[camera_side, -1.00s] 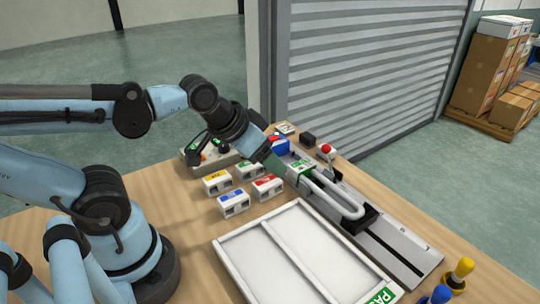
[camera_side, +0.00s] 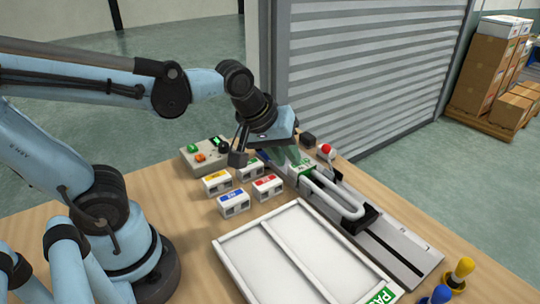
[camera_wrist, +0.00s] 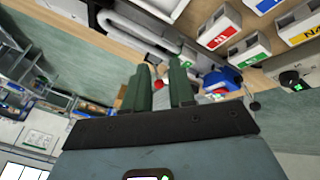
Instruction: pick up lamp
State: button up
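A white U-shaped tube (camera_side: 338,196), which looks like the lamp, lies along a grey rail fixture (camera_side: 405,245) on the table, its near bend by a black block. A white tube also shows at the upper left in the wrist view (camera_wrist: 140,35). My gripper (camera_side: 298,163) is tilted down over the far end of the fixture, behind the tube's bend, and hides part of it. In the wrist view its two green fingers (camera_wrist: 160,68) stand apart with a gap between them and nothing visibly held. Contact with the fixture cannot be told.
Several labelled white blocks (camera_side: 234,203) stand left of the fixture. A white divided tray (camera_side: 255,276) lies in front. A control box (camera_side: 190,158) stands at the back left, a red button (camera_side: 326,149) at the back. Yellow (camera_side: 464,267) and blue-topped (camera_side: 441,293) items stand front right.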

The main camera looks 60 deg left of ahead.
jog(key=w+d+n+g, duration=0.1)
jog(key=w+d+n, duration=0.25)
jog(key=n, duration=0.65)
send_over(327, 197)
jog(key=s, duration=0.2)
jog(key=f, duration=0.7)
jog(key=shift+s+a+f, duration=0.2)
jog(key=shift+a+f, duration=0.05)
jog(key=shift+a, duration=0.1)
jog(key=shift+d+x, duration=0.15)
jog(key=shift+x, duration=1.2)
jog(key=shift+d+x, duration=0.15)
jog(key=shift+x, duration=1.2)
jog(key=shift+s+f, duration=0.1)
jog(key=shift+s, duration=0.1)
jog(key=shift+c, duration=0.3)
grip_shut()
